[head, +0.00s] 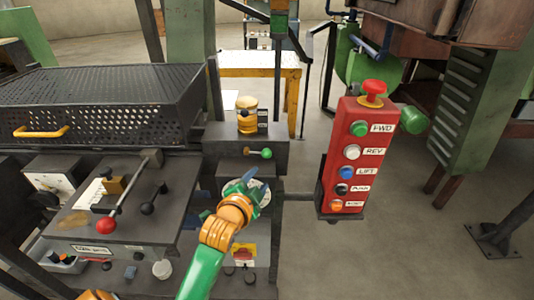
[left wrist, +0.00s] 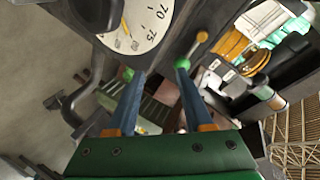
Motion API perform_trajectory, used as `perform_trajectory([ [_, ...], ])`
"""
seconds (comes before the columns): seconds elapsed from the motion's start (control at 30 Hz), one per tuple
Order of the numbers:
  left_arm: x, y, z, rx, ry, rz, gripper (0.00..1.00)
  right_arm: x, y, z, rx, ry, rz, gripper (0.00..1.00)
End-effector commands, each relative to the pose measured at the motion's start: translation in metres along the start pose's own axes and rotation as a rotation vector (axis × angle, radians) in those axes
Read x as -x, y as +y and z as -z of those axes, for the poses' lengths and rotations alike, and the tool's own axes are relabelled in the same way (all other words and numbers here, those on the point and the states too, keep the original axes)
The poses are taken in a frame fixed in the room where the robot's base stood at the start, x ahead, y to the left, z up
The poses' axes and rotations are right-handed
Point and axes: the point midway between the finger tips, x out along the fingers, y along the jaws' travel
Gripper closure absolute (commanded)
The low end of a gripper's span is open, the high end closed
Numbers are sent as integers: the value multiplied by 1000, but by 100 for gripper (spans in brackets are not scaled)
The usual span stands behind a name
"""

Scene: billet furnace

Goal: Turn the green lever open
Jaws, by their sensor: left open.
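The green lever (head: 265,153) is a short dark rod with a green ball knob and a brass-coloured hub, on the front of a dark box in the head view. The rod points right, roughly level. My left gripper (head: 248,183) is open and empty, just below the lever, in front of a round dial. In the left wrist view, a green knob (left wrist: 183,63) with a yellow-ended rod shows at the tip of the right-hand finger of my left gripper (left wrist: 158,73). I cannot tell whether they touch. My right gripper is not in view.
A red button box (head: 357,155) stands close on the right. A yellow beacon (head: 247,115) sits on the dark box above the lever. A red-knobbed lever (head: 107,224) and a black-knobbed one are on the left console. The floor (head: 440,230) at the right is mostly clear.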

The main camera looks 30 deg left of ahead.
Motion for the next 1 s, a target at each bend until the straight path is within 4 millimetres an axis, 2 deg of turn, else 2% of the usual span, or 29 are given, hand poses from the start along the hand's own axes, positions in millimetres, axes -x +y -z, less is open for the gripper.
perform_trajectory([
  [0.03, -5, -15, 5, -27, 19, 48, 49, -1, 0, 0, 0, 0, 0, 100],
  [0.13, -12, -32, 10, -66, 38, 102, 49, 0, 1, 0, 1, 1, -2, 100],
  [0.5, -67, -38, 13, -67, 39, 102, 49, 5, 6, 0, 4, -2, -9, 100],
  [0.7, -78, -38, 13, -68, 39, 102, 49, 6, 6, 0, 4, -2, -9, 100],
  [0.93, -79, -38, 12, -68, 39, 101, 49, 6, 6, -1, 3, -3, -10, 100],
  [0.97, -79, -38, 12, -68, 39, 101, 54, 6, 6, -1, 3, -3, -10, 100],
  [1.0, -79, -38, 12, -68, 39, 101, 65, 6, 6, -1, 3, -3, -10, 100],
])
